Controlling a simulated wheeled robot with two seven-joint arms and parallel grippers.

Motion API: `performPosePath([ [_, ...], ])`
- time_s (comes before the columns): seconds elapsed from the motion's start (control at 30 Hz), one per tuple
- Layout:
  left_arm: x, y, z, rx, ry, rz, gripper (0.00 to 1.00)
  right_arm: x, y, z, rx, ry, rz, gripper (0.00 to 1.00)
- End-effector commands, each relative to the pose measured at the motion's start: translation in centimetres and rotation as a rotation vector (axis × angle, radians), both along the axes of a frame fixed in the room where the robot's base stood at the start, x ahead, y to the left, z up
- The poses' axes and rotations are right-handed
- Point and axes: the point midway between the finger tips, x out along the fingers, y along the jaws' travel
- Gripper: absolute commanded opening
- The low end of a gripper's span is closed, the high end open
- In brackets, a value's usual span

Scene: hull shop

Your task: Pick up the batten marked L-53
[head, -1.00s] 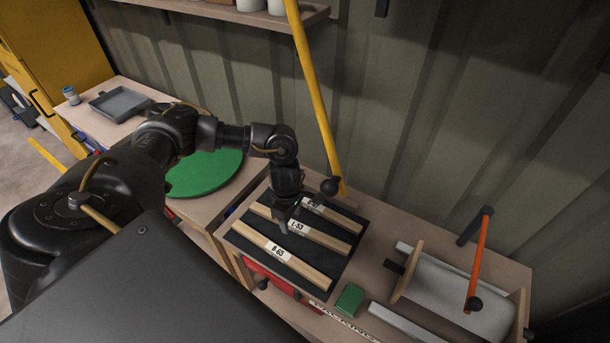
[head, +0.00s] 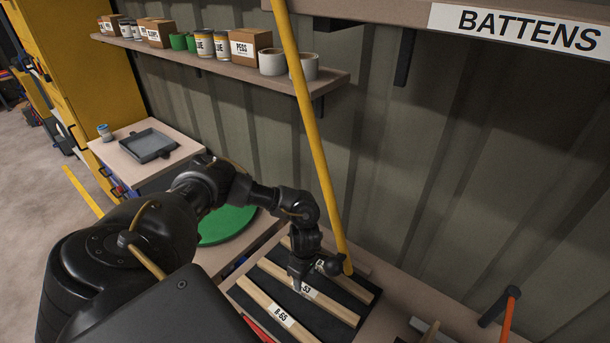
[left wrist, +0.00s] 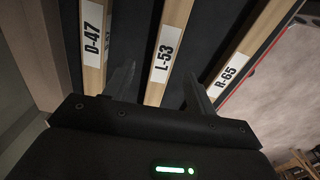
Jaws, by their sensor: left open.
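The L-53 batten (head: 309,291) is the middle of three pale wooden battens lying on a black mat on the bench. My left gripper (head: 297,283) is over it and hides part of its label. In the left wrist view the L-53 label (left wrist: 163,54) is clear, and the batten runs between the two open fingers (left wrist: 158,75). No contact or grip shows. The D-47 batten (left wrist: 92,45) lies to one side and the R-65 batten (left wrist: 230,70) to the other. My right gripper is out of view.
A green disc (head: 226,226) lies left of the mat. A shelf (head: 215,68) with cans and boxes runs along the wall. A sign (head: 520,29) reads BATTENS. An orange-handled tool (head: 508,315) stands at right.

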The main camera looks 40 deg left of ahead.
Motion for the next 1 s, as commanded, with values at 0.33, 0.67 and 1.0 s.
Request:
performPosePath([
  [0.33, -0.4, -0.3, -3.6, 0.001, 0.004, 0.000, 0.56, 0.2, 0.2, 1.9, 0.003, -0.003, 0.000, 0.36],
  [0.67, -0.3, -0.3, -5.2, 0.000, 0.000, -0.002, 0.56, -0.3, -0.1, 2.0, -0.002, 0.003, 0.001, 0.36],
  [1.0, -0.3, -0.3, -5.2, 0.000, 0.001, -0.002, 0.21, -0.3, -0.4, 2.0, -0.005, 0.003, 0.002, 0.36],
])
